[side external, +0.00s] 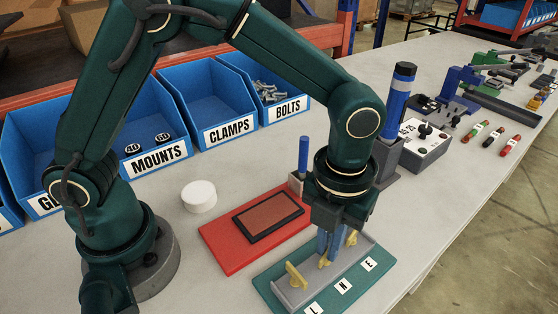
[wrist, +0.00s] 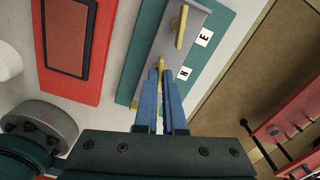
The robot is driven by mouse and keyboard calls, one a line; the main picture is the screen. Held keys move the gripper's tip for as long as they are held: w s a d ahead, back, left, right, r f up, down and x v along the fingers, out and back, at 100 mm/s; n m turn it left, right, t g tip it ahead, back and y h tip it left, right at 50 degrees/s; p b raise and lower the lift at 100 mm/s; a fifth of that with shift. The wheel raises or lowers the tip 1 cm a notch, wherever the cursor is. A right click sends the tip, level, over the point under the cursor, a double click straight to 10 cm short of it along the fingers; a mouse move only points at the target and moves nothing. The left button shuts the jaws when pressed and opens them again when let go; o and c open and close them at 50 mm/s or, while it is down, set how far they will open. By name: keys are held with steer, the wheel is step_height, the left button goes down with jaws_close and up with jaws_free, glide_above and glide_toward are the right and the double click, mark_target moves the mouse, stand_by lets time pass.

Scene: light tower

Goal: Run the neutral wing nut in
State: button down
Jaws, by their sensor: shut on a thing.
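A grey terminal block (side external: 300,294) stands on a teal plate (side external: 268,283) with the labels L, N and E along its front. Three yellow wing nuts sit along it: the L nut (side external: 296,275), the N nut (side external: 324,263) in the middle and the E nut (side external: 352,238). My gripper (side external: 327,250) points down over the middle, its blue fingers shut on the N wing nut. In the wrist view the fingertips (wrist: 161,73) close around the N nut (wrist: 161,63), partly hiding it.
A red tray (side external: 223,251) with a dark-framed brown pad lies left of the block, with a white round disc (side external: 199,196) beyond. A blue cylinder (side external: 400,90) and a grey control box (side external: 418,148) stand behind right. Blue bins (side external: 205,105) line the back.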

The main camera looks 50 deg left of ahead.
stand_by(0.4)
steer(key=c, duration=1)
jaws_free()
steer(key=shift+r, duration=2.6)
